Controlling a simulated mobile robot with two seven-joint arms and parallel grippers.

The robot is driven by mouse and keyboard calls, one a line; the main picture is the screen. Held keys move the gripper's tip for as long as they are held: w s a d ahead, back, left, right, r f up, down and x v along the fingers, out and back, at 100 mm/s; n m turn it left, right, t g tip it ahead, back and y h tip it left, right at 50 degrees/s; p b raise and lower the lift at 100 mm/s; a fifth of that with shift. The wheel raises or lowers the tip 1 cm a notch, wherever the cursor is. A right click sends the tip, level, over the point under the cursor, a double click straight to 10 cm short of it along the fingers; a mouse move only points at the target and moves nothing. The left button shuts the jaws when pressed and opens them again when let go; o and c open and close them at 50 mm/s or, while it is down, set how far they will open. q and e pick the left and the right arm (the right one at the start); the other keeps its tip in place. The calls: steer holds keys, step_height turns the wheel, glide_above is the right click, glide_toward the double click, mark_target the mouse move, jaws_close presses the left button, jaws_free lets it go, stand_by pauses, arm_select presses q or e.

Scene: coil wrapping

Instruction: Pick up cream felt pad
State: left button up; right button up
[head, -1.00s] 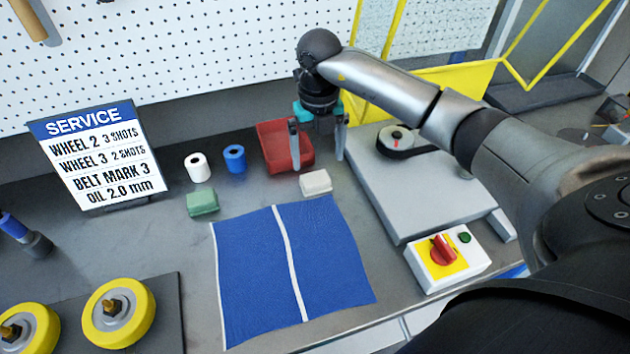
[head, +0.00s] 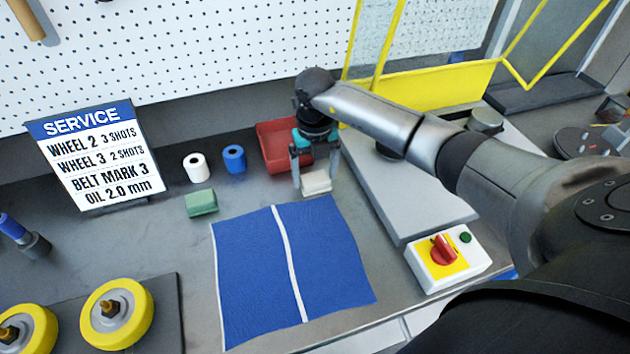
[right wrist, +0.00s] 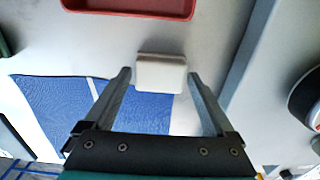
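The cream felt pad (head: 316,182) is a small pale block on the grey bench, just behind the blue cloth. My right gripper (head: 315,180) is lowered over it, with one finger on each side. In the right wrist view, the pad (right wrist: 161,72) lies between and just beyond the fingertips of the open right gripper (right wrist: 158,75), with a gap on both sides. The left gripper is not in the head view.
A green pad (head: 201,202) lies left of the cream one. A red tray (head: 272,150) stands close behind. White (head: 196,168) and blue (head: 234,158) rolls stand to the left. A grey raised plate (head: 415,205) and a switch box (head: 447,257) are at the right. A blue cloth (head: 290,265) lies in front.

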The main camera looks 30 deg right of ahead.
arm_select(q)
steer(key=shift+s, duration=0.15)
arm_select(e)
steer(key=c, duration=0.9)
steer(key=shift+r, duration=0.1)
steer(key=shift+c, duration=0.2)
